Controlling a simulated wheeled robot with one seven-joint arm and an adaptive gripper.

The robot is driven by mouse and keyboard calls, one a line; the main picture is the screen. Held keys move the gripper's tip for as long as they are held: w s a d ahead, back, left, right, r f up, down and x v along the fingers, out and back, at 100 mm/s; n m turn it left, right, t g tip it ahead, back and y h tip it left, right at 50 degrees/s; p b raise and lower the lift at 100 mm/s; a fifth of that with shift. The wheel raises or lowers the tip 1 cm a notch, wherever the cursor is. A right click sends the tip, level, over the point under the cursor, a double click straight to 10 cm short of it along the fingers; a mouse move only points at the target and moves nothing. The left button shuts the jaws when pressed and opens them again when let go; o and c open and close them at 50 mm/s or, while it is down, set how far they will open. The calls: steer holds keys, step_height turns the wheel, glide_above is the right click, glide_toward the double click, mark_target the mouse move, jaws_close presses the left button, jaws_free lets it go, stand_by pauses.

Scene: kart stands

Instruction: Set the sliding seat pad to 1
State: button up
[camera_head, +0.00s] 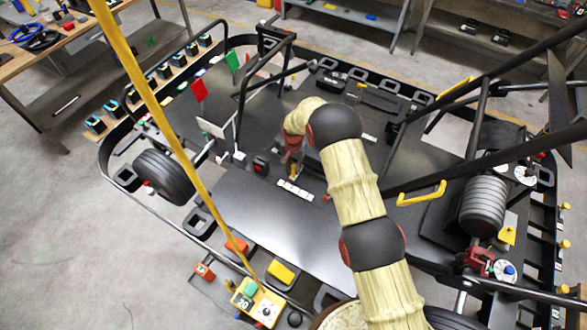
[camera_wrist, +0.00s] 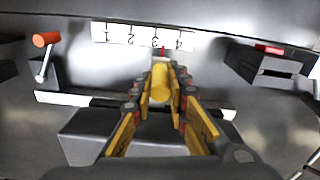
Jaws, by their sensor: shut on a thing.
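A white number scale (camera_wrist: 143,36) marked 1 to 4 runs across the top of the wrist view; it also shows in the head view (camera_head: 295,190). A small red pointer (camera_wrist: 163,51) stands just right of the 3. Below it is a yellow knob (camera_wrist: 160,80). My gripper (camera_wrist: 161,92) is shut on this knob, with a finger on each side. A light rail (camera_wrist: 75,99) runs left and right behind the fingers. A dark grey block (camera_wrist: 90,138), perhaps the seat pad, lies below, partly hidden by my fingers. In the head view my gripper (camera_head: 293,168) is low beside the scale.
An orange-tipped lever (camera_wrist: 45,41) stands left of the scale, and a dark box with a red top (camera_wrist: 270,60) stands right. In the head view, a long yellow pole (camera_head: 150,95) crosses the kart, and a yellow handle (camera_head: 422,194) lies right of my arm.

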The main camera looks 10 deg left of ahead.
jaws_close()
steer(key=s+d+b, duration=0.1)
steer(key=s+d, duration=0.2)
steer(key=d, duration=0.6)
steer(key=shift+s, duration=0.15)
steer(key=o, duration=0.6)
jaws_free()
steer(key=shift+d, duration=0.25)
steer(key=shift+o, duration=0.9)
steer(key=shift+a, duration=0.15)
steer(key=shift+r, duration=0.1)
step_height(320, 180, up, 12)
